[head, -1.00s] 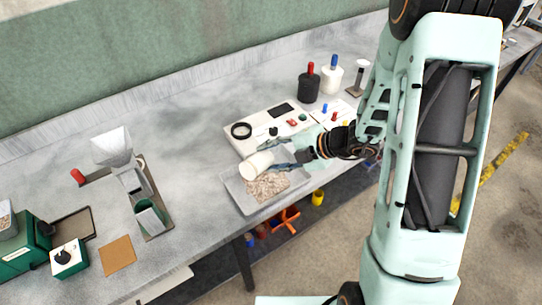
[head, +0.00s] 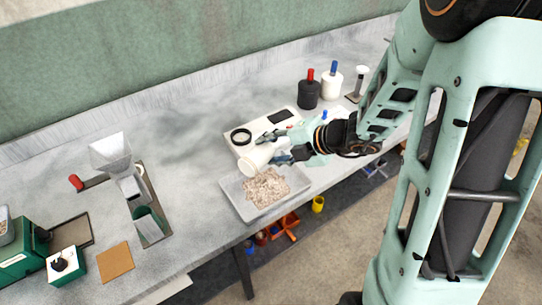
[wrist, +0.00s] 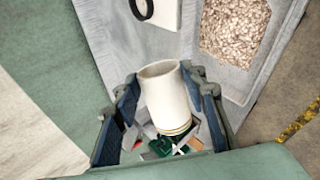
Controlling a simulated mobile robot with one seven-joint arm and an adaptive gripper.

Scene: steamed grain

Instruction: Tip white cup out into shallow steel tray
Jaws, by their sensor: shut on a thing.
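The white cup (head: 258,157) is held in my gripper (head: 278,152), lying strongly tilted with its mouth toward the lower left in the head view. It is above the back edge of the shallow steel tray (head: 298,182). A pile of pale grain (head: 265,188) lies in the tray. In the wrist view the cup (wrist: 166,98) sits between my two fingers (wrist: 165,82), with a thin yellow band near its base. The inside of the cup looks pale; I cannot tell whether grain is left in it. The tray (wrist: 240,80) shows at upper right there.
A white panel (head: 262,122) with a black ring (head: 241,136) lies behind the tray. A black bottle (head: 308,94) and a white bottle (head: 331,84) stand farther back. A hopper stand (head: 112,152) is at left. The bench between hopper and tray is clear.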

